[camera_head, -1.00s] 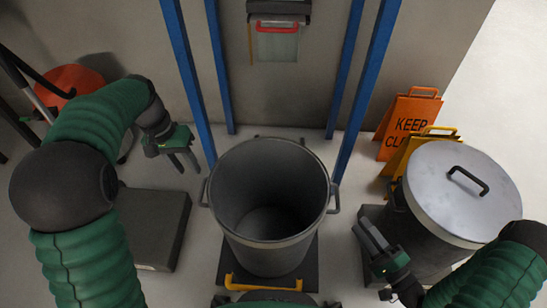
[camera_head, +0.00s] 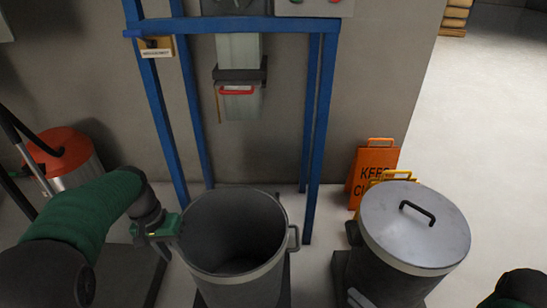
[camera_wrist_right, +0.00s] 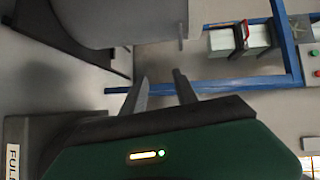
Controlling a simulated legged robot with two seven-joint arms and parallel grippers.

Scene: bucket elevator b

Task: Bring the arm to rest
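My left gripper (camera_head: 163,246) hangs at the left side of the open grey bucket (camera_head: 205,278) in the head view, close to its rim. Its two fingers point down and look slightly apart, with nothing seen between them. The bucket is upright and looks empty. My right gripper (camera_wrist_right: 161,88) is open and empty in the right wrist view, its two fingers apart. In the head view only a grey part of it (camera_head: 360,298) shows at the bottom edge, in front of the lidded drum (camera_head: 385,262). Part of my right arm is at the bottom right.
A blue frame (camera_head: 318,130) stands behind the bucket, with a chute (camera_head: 238,102) and red handle. Orange (camera_head: 372,165) and yellow folding signs stand behind the drum. A red-topped vacuum (camera_head: 62,150) is at the left. Open floor (camera_head: 490,130) lies at the right.

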